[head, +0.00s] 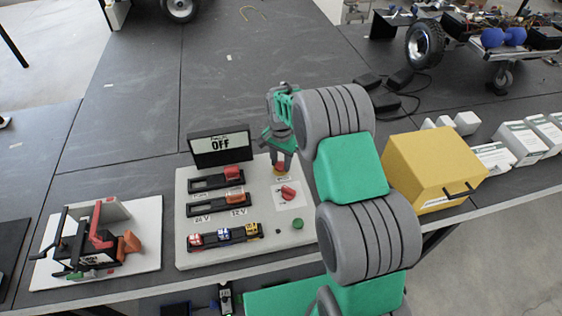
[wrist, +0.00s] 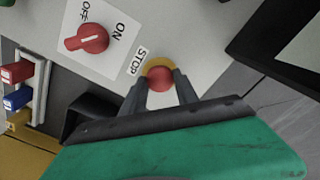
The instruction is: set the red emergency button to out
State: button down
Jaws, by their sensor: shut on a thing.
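The red emergency button (wrist: 160,78) sits on a yellow ring (wrist: 158,63) beside the "STOP" label (wrist: 137,60) on the pale control panel (head: 262,239). My gripper (wrist: 160,84) is shut on the button, with one finger on each side of it in the wrist view. In the head view the gripper (head: 281,164) comes down from above at the panel's upper right, and the button (head: 279,168) shows only in part between the fingers. The display (head: 221,146) behind the panel reads "OFF". Whether the button is in or out cannot be told.
A red rotary switch (head: 288,193) with ON and OFF marks is close to the button. Slider switches (head: 234,197), several coloured plugs (head: 224,237) and a green button (head: 298,224) share the panel. A yellow box (head: 425,172) stands to the right, a clamp fixture (head: 97,240) to the left.

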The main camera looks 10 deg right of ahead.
aim_at(281, 164)
dwell(0.4)
jog(key=shift+r, duration=0.85)
jog(key=c, duration=0.9)
grip_release()
notch_tip(281, 164, up, 8)
jog(key=b, duration=0.2)
jog(key=shift+f, duration=0.1)
